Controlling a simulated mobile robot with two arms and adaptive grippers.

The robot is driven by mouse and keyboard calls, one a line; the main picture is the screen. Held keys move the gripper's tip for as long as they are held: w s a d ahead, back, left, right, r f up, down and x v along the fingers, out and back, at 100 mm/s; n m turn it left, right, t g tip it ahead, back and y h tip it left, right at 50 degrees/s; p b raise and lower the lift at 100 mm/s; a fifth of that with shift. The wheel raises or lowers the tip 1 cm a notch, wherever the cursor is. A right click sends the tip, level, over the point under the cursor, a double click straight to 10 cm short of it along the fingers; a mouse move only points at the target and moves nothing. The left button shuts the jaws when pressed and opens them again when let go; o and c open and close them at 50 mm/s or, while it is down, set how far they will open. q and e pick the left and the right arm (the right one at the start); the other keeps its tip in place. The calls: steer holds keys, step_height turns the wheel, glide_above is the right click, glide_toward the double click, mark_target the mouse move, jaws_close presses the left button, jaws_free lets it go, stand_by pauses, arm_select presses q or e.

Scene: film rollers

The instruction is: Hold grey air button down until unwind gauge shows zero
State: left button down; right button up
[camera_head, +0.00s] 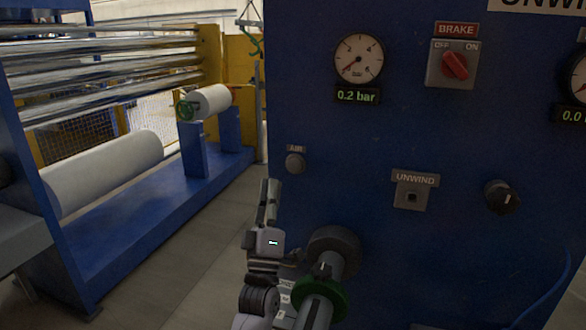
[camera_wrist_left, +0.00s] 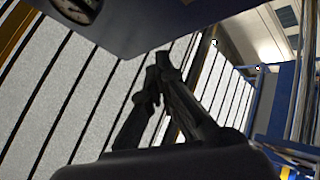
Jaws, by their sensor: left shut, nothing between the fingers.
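The grey air button (camera_head: 295,163) sits on the blue panel under a small AIR label in the head view. The round gauge (camera_head: 358,60) above it has a red needle at the lower left, and its display (camera_head: 357,96) reads 0.2 bar. My left gripper (camera_head: 269,184) is shut and empty, pointing up, below and left of the button in the picture. Its fingertips show apart from the button. In the left wrist view the closed fingers (camera_wrist_left: 157,68) meet at their tips; the button cannot be made out there. My right gripper is not in view.
The panel also carries a red brake switch (camera_head: 454,65), an UNWIND socket (camera_head: 412,195) and a black knob (camera_head: 502,196). A shaft with a green collar (camera_head: 322,300) sticks out beside my left wrist. White rollers (camera_head: 105,172) stand at left; floor between is clear.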

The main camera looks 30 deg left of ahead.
mark_target(294, 166)
arm_select(q)
steer(key=w+a+b, duration=0.2)
steer(key=w+b, duration=0.1)
steer(key=w, duration=0.4)
steer(key=shift+w, duration=0.3)
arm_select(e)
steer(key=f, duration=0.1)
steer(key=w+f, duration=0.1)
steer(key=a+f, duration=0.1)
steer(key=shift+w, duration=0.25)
arm_select(q)
steer(key=shift+d, duration=0.1)
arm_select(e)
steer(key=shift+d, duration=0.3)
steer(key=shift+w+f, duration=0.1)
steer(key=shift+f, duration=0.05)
arm_select(q)
steer(key=shift+w, duration=0.45)
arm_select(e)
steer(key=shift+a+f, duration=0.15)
